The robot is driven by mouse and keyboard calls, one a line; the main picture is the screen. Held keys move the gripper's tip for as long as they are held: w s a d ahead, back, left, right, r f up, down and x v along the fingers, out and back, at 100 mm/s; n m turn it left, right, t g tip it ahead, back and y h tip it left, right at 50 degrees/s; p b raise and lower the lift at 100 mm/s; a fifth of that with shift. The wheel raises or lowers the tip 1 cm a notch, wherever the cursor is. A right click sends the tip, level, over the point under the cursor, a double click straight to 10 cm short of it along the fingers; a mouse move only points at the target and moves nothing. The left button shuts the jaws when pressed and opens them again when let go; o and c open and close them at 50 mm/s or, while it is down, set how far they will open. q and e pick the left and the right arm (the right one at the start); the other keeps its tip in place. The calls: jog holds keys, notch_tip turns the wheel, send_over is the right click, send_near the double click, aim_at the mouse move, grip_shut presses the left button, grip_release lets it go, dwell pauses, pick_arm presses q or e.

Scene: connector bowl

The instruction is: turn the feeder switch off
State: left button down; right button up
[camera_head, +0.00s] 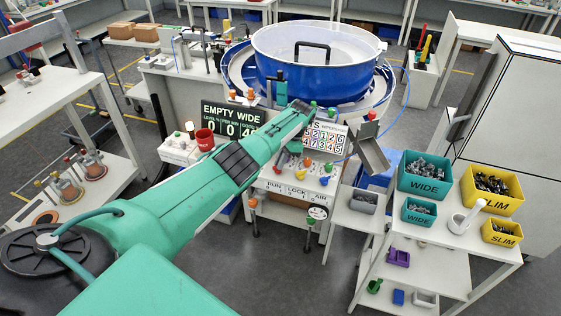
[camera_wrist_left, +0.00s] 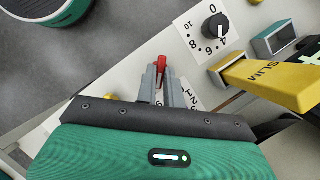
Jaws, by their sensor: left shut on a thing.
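My left arm reaches from the lower left of the head view across to the feeder station, and its gripper (camera_head: 302,106) is at the station's near side, small in that view. In the left wrist view the gripper (camera_wrist_left: 162,80) is shut with its two grey fingers on a small red switch lever (camera_wrist_left: 162,63). The lever's top sticks out between the fingertips, and its base is hidden by them. The switch sits on a white panel. The big blue feeder bowl (camera_head: 316,78) stands behind the gripper. My right gripper is not in view.
A black dial knob (camera_wrist_left: 215,27) sits beside the lever, and a yellow SLIM part (camera_wrist_left: 270,83) is to its right. A control panel with coloured buttons (camera_head: 300,172) stands below the bowl. A teal WIDE bin (camera_head: 425,176) and yellow SLIM bin (camera_head: 491,190) stand on a cart at right.

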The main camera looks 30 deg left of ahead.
pick_arm(q)
jog(key=shift+r, duration=0.1)
jog(key=c, duration=1.5)
grip_release()
jog(key=shift+b+v, duration=1.9)
jog(key=shift+v, duration=4.95)
jog(key=shift+s, duration=0.1)
